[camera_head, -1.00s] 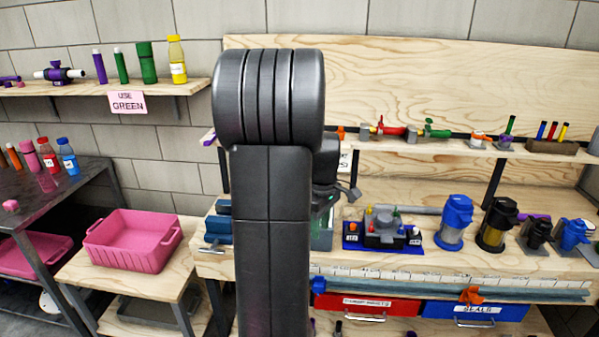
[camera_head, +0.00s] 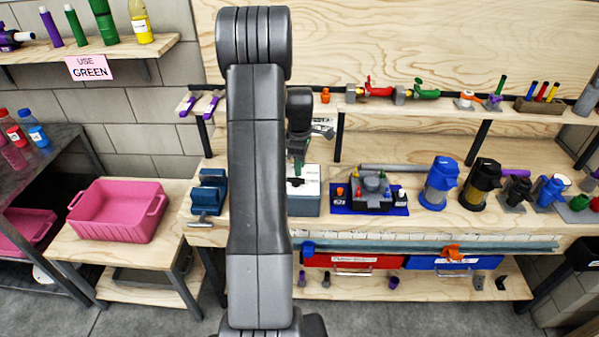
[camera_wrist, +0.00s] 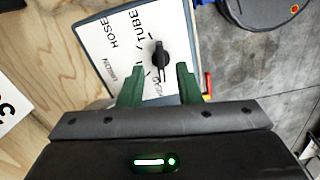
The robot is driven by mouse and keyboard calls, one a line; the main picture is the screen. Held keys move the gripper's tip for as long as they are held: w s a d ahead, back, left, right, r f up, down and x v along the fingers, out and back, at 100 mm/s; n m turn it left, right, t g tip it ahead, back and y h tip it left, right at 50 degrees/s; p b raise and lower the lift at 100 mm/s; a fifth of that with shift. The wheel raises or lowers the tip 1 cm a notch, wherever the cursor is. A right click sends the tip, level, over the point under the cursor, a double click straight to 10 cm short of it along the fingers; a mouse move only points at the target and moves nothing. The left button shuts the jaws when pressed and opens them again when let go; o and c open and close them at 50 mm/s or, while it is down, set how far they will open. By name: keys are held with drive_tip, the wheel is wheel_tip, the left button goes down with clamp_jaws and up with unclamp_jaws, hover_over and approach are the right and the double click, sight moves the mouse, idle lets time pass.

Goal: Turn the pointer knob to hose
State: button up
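The black pointer knob (camera_wrist: 161,58) stands on the white top of a grey-blue box (camera_wrist: 197,55). In the wrist view its narrow end points up the picture, near the word TUBE (camera_wrist: 147,27). HOSE (camera_wrist: 109,34) is printed farther left. Another label below the knob is partly hidden by a finger. My gripper (camera_wrist: 160,84) is open, its two green fingers apart and just below the knob in the wrist view, with nothing between them. In the head view my gripper (camera_head: 299,155) hangs above the box (camera_head: 306,203), partly behind my arm.
A blue tray with a grey device (camera_head: 372,185) stands right of the box, and a dark blue object (camera_head: 208,190) stands left. A shelf (camera_head: 420,113) with small parts runs behind. A pink bin (camera_head: 117,210) sits on the lower table at left.

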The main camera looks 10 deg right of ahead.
sight(296, 180)
drive_tip(key=shift+f+p, duration=0.35)
drive_tip(key=shift+f, duration=1.95)
clamp_jaws()
